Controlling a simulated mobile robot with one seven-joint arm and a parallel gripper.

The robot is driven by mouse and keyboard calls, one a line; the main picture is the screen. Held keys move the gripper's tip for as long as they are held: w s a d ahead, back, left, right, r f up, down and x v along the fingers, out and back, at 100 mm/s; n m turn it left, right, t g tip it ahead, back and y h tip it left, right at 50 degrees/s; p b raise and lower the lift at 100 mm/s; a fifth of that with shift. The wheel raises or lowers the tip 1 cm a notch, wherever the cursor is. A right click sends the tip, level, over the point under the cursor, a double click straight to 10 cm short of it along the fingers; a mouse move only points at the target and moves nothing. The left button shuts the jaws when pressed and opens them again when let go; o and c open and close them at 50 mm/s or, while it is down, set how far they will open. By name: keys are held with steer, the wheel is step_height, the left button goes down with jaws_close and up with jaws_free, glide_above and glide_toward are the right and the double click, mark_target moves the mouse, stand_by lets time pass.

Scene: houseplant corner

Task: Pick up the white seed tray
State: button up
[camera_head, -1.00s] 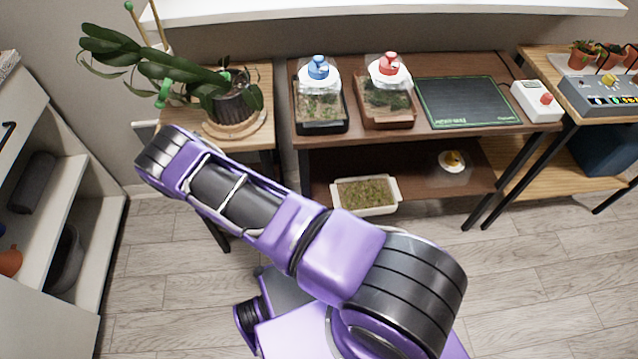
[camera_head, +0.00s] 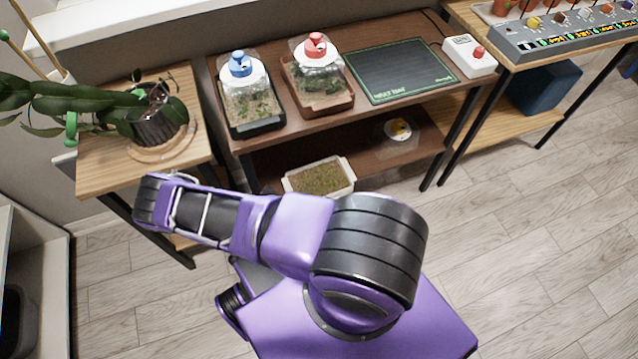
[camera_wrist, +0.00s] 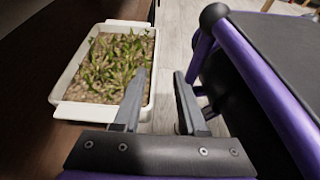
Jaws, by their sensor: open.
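The white seed tray (camera_head: 348,172) is on the lower shelf of the brown table, at its front edge, in the head view. It holds soil and small green seedlings. In the wrist view the white seed tray (camera_wrist: 152,72) is at the upper left, with a tab-like handle at its near end. My gripper (camera_wrist: 157,100) is open and empty. Its left finger overlaps the tray's right near corner in the picture, and its right finger is over the floor. I cannot tell whether the finger touches the tray. In the head view my gripper is hidden behind my arm.
A potted plant (camera_head: 157,125) stands left. The floor (camera_head: 530,240) is clear at right.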

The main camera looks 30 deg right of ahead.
mark_target(323, 197)
steer(key=x, duration=0.7)
steer(key=shift+w+d+f, duration=0.2)
steer(key=shift+w+d, duration=0.05)
steer(key=shift+w, duration=0.1)
jaws_close()
stand_by(1.1)
